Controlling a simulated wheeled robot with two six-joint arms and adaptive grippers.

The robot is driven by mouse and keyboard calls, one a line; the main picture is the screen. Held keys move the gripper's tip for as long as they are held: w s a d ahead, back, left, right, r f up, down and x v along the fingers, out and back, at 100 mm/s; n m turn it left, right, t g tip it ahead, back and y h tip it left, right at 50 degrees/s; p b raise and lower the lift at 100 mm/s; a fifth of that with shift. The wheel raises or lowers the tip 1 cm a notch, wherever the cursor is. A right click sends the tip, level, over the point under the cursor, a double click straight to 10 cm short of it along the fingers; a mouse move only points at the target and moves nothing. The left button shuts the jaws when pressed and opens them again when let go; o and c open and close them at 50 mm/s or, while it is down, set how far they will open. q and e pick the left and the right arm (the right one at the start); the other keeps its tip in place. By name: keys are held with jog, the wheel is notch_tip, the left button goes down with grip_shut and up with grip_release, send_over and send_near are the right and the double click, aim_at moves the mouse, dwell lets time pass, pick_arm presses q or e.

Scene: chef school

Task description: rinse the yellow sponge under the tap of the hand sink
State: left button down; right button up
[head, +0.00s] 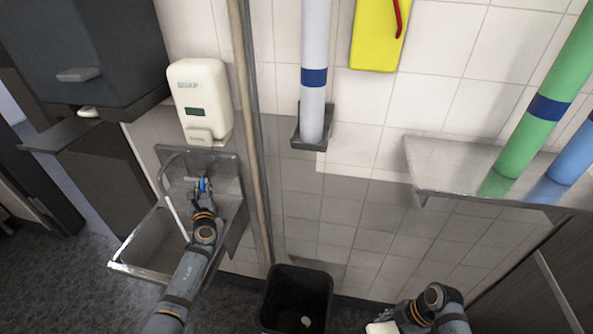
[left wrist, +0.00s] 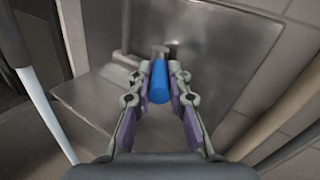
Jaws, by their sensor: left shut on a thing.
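The hand sink (head: 135,266) is a metal basin on the wall at the left. My right gripper (head: 397,318) is at the bottom edge, low and right of the sink. A pale cream block (head: 382,327), possibly the sponge, shows at its fingers, cut off by the frame.
A soap dispenser (head: 201,100) hangs above the sink. A vertical pipe (head: 254,140) runs just right of the sink. A black bin (head: 297,296) stands on the floor between my arms. A metal shelf (head: 450,165) juts out at the right.

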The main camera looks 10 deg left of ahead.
pick_arm(q)
jog(key=shift+r, duration=0.1)
jog(key=c, duration=1.3)
grip_release()
jog(key=shift+s+d, duration=0.15)
jog(key=shift+s, duration=0.15)
jog(key=v, duration=1.1)
jog(key=shift+s, duration=0.2)
